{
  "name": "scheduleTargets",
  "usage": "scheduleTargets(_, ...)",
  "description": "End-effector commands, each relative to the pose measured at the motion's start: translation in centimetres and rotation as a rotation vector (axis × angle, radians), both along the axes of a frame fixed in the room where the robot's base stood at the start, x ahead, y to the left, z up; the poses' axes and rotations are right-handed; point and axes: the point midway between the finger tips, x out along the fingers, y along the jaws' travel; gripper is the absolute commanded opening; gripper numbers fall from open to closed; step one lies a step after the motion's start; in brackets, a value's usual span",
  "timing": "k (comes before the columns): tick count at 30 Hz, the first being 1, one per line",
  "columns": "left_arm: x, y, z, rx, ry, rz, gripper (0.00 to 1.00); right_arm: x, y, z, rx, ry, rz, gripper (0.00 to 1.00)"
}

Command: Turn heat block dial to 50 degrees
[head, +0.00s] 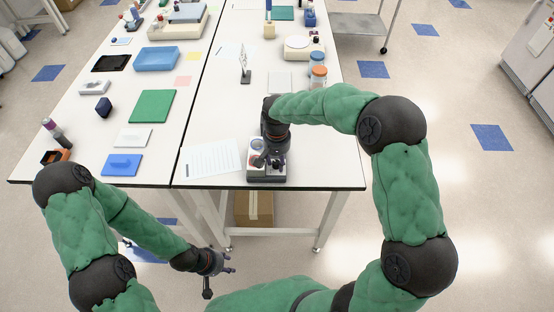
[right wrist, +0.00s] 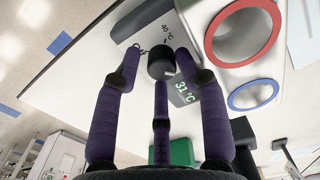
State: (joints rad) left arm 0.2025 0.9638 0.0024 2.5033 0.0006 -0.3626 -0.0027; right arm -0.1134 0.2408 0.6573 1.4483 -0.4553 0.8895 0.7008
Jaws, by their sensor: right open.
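The heat block (head: 266,178) stands at the near edge of the right-hand white table, mostly under my right gripper (head: 268,156). In the right wrist view its panel shows a display (right wrist: 183,90) reading 31 °C, a printed 40 °C mark (right wrist: 167,36), and a red-ringed and a blue-ringed opening. A small black dial (right wrist: 161,63) lies between the spread purple fingers of my right gripper. The gripper is open around the dial; contact is not clear. My left gripper (head: 216,268) hangs empty in front of the tables, fingers apart.
A sheet of paper (head: 210,159) lies left of the heat block. Jars (head: 318,77) and a small stand (head: 245,68) are farther back. The left-hand table holds a green mat (head: 153,106), blue trays and small items. A cardboard box (head: 254,209) is under the table.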

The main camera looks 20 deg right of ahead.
Motion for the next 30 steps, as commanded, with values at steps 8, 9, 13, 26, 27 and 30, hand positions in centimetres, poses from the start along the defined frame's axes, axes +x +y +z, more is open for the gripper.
scheduleTargets(8,0.0,0.0,0.0,0.0,0.0,0.0,0.4,0.0,0.3,0.1,0.004,-0.002,0.002,0.5)
scheduleTargets(9,0.0,0.0,0.0,0.0,0.0,0.0,0.4,0.0,0.3,0.2,0.004,-0.002,0.002,0.5)
scheduleTargets(13,0.0,0.0,0.0,0.0,0.0,0.0,0.4,0.1,0.2,1.4,0.003,-0.006,0.001,0.5)
scheduleTargets(26,0.0,0.0,0.0,0.0,0.0,0.0,0.4,0.1,0.0,7.0,0.002,-0.004,0.0,0.5)
scheduleTargets(27,0.0,0.0,0.0,0.0,0.0,0.0,0.4,0.1,-0.1,7.3,0.002,-0.004,0.0,0.5)
scheduleTargets(30,0.0,0.0,0.0,0.0,0.0,0.0,0.4,0.0,-0.1,7.8,0.002,-0.002,0.0,0.5)
